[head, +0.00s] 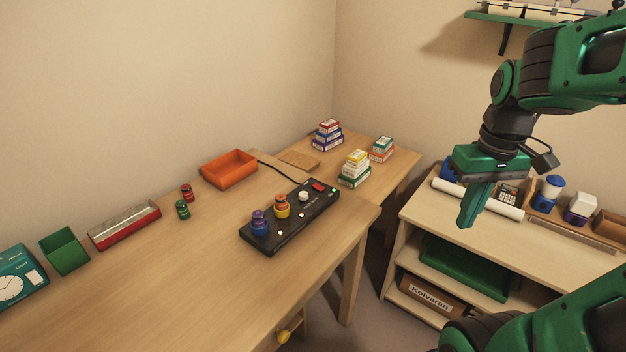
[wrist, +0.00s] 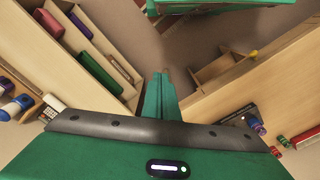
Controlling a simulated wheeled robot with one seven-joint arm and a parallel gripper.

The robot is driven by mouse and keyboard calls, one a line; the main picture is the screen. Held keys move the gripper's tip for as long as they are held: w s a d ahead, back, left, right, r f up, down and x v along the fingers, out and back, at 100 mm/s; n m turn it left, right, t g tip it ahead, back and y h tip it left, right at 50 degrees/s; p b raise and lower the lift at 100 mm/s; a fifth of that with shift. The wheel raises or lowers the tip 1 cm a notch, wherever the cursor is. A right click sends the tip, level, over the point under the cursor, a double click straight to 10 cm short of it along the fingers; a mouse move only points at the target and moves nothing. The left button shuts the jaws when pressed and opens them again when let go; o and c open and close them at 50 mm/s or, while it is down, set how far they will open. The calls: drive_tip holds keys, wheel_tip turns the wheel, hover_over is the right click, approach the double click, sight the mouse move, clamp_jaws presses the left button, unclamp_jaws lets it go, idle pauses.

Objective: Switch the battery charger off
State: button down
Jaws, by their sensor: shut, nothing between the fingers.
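The battery charger (head: 285,226) is a long black box on the wooden desk in the head view. The switch's position is too small to tell. In the wrist view the charger (wrist: 238,117) shows partly at the right, behind my gripper's body. My gripper (head: 466,224) is shut and empty, pointing down in the air well right of the charger. Its fingers (wrist: 163,76) are together in the wrist view.
An orange tray (head: 229,170), two small red and green pieces (head: 185,198) and a red-silver case (head: 125,225) lie along the wall. Stacked boxes (head: 355,169) stand beyond the charger. A low shelf (head: 440,214) is below my gripper. The desk's front is clear.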

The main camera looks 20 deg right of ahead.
drive_tip(key=w+r+n, duration=0.2)
drive_tip(key=w+n, duration=0.3)
drive_tip(key=w, duration=0.5)
drive_tip(key=n+t, duration=0.1)
drive_tip(key=n, duration=2.1)
hover_over(317, 185)
drive_tip(key=s, duration=0.2)
drive_tip(key=shift+y, duration=0.4)
drive_tip(key=f, duration=0.5)
drive_tip(key=shift+w+d+f, duration=0.15)
drive_tip(key=shift+d+f, duration=0.1)
drive_tip(key=shift+d, duration=0.15)
drive_tip(key=f, duration=0.4)
drive_tip(key=w+f, duration=0.1)
drive_tip(key=f, duration=0.4)
drive_tip(key=a+f, duration=0.1)
drive_tip(key=f, duration=0.4)
drive_tip(key=shift+w, duration=0.15)
drive_tip(key=shift+d, duration=0.15)
